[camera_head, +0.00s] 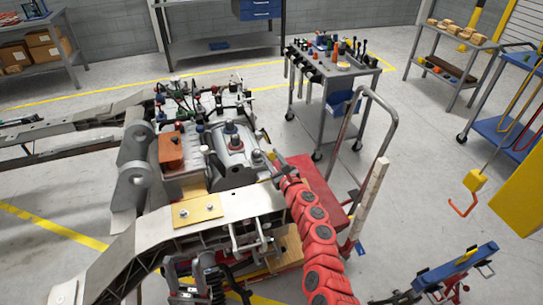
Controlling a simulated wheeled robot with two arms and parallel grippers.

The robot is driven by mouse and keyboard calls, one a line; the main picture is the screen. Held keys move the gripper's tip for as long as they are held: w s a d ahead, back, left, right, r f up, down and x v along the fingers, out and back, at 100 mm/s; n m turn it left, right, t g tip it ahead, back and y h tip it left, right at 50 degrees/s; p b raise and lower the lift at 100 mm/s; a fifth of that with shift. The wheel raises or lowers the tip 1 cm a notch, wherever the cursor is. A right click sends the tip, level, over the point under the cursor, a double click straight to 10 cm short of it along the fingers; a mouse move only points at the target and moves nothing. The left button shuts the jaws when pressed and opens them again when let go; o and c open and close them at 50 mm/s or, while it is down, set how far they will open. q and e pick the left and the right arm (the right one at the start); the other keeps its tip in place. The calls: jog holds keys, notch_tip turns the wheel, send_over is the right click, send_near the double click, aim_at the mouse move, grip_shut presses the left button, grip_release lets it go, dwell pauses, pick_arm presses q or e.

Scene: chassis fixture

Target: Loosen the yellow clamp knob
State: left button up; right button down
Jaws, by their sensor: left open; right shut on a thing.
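The yellow clamp knob (271,156) is a small yellow spot at the right side of the grey cylindrical housing (236,160) on the chassis. My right arm, red with dark round caps, reaches up from the bottom of the view. My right gripper (277,162) is at the knob and shut on it. The fingers are small here and partly hide the knob, so its exact seating is hard to see.
The grey chassis frame (118,262) runs from the lower left. An orange block (171,150) and a yellow plate (197,210) sit left of the housing. A tool trolley (333,65) stands farther back. Floor between them is open.

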jog(key=n+g+y, duration=0.1)
jog(key=n+y, duration=0.1)
jog(key=n, duration=0.2)
jog(key=shift+n+g+y, duration=0.5)
jog(key=shift+n+g, duration=0.3)
jog(key=shift+n, duration=0.3)
jog(key=n+g+b, duration=0.1)
jog(key=n, duration=0.1)
jog(key=n+g+y+b, duration=0.1)
jog(key=n+g, duration=0.1)
jog(key=n, duration=0.1)
jog(key=shift+w+d+n, duration=0.1)
jog(key=shift+n, duration=0.2)
jog(key=n+g+b, duration=0.3)
jog(key=n, duration=0.2)
jog(key=shift+f, duration=0.1)
jog(key=n+g+h+b, duration=0.1)
jog(key=n+g+b, duration=0.1)
jog(key=n, duration=0.1)
jog(key=shift+b, duration=0.4)
jog(key=shift+n+g+h+b, duration=0.4)
jog(key=shift+n+h+b, duration=0.1)
jog(key=shift+n+b, duration=0.35)
jog(key=shift+n, duration=0.25)
